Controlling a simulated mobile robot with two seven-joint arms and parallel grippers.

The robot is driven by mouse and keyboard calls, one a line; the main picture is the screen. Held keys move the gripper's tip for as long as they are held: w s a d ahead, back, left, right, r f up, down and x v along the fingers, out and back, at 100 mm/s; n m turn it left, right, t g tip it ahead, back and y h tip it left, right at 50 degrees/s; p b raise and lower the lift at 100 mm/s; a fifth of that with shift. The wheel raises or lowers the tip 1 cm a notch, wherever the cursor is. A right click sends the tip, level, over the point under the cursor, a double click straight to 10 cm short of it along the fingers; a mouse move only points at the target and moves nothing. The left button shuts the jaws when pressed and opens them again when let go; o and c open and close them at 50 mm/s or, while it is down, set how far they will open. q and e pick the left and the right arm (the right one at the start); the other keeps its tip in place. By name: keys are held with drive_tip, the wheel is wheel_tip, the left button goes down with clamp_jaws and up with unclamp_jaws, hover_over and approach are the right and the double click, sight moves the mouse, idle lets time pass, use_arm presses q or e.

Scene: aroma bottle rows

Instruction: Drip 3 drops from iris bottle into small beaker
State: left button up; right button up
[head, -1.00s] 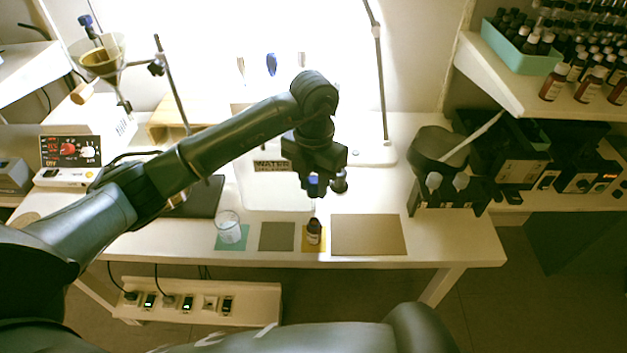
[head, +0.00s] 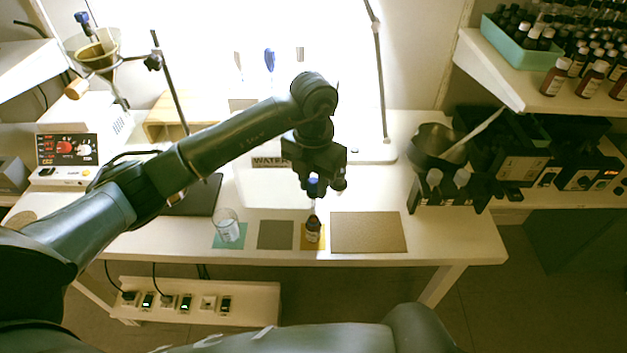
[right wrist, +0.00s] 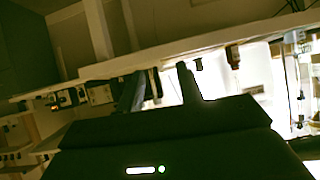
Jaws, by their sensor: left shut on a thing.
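My left gripper (head: 314,185) is shut on a dropper with a blue bulb (head: 313,185), pointing down. It is over a small dark brown bottle (head: 313,233) that stands open and upright on a yellow mat. The dropper's pale lower end reaches the bottle's mouth; I cannot tell whether the tip is inside. The bottle's label is too small to read. A small clear beaker (head: 228,226) stands on a green mat to the left. In the right wrist view my right gripper (right wrist: 160,85) has its two fingers apart with nothing between them.
An empty dark mat (head: 276,235) lies between beaker and bottle, and a larger brown mat (head: 369,233) lies to the right. A black rack (head: 447,192) with bottles and a metal bowl (head: 440,145) stand further right. A funnel stand (head: 170,85) is at the back left.

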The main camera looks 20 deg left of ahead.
sight(313, 211)
use_arm(q)
drive_tip(key=shift+f, duration=0.15)
use_arm(e)
drive_tip(key=shift+f, duration=0.1)
use_arm(q)
drive_tip(key=shift+f+b, duration=0.3)
drive_tip(key=shift+b, duration=0.05)
drive_tip(key=shift+f+b, duration=0.9)
drive_tip(key=shift+f, duration=0.3)
drive_tip(key=shift+f+b, duration=0.6)
drive_tip(key=shift+f, duration=0.2)
drive_tip(key=shift+f+b, duration=0.75)
drive_tip(key=shift+f, duration=0.25)
drive_tip(key=shift+f+b, duration=0.4)
drive_tip(key=shift+f, duration=0.15)
use_arm(e)
drive_tip(key=shift+w+a+f+m+t+y, duration=0.15)
drive_tip(key=shift+w+a+f, duration=0.1)
drive_tip(key=shift+f, duration=0.4)
drive_tip(key=shift+w+a+f+m+t+y, duration=0.15)
drive_tip(key=shift+a+f, duration=0.1)
drive_tip(key=shift+f, duration=0.35)
